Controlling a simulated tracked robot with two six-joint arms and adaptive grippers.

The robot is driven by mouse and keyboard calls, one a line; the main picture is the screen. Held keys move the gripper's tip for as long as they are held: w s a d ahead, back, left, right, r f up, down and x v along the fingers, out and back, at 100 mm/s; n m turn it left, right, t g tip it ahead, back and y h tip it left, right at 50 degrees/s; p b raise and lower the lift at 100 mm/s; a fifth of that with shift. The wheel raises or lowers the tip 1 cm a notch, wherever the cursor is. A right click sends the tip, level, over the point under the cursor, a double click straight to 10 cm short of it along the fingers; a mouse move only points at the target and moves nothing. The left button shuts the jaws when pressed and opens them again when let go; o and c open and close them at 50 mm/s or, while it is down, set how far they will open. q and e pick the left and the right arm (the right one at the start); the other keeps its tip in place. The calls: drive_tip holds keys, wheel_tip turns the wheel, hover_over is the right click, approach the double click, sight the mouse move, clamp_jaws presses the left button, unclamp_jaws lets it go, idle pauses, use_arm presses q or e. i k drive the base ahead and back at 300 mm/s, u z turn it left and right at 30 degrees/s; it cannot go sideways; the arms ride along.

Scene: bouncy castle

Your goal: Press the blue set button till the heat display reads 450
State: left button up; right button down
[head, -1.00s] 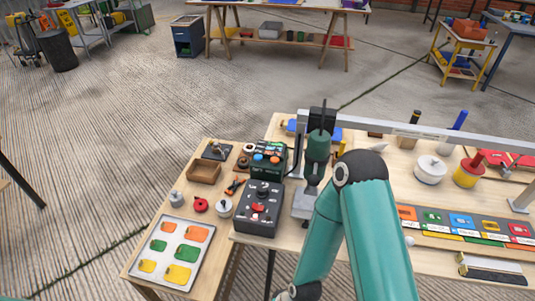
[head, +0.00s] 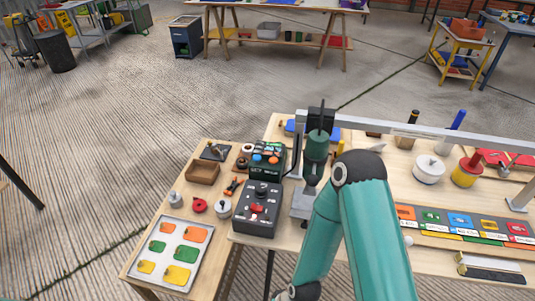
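A dark green control box (head: 267,158) stands on the left part of the workbench. It carries an orange knob (head: 257,158) and a small blue button (head: 273,160). Its front face looks like a display, but the writing is too small to read. A dark box (head: 257,208) with a red button (head: 257,209) stands just in front of it. One of my teal arms fills the lower right, right of both boxes. My other gripper is not in view.
A green press (head: 316,146) stands right of the control box. Left are a wooden tray (head: 203,171), a red round part (head: 200,204) and a metal tray (head: 170,252) with coloured pieces. Right are a white pot (head: 429,169) and a row of coloured cards (head: 461,221).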

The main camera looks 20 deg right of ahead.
sight(256, 158)
drive_tip(key=u, duration=1.5)
drive_tip(key=i, duration=0.1)
drive_tip(key=z, duration=2.8)
drive_tip(key=k, duration=1.05)
drive_tip(key=u, duration=0.85)
drive_tip(key=i, duration=1)
drive_tip(key=u, duration=0.05)
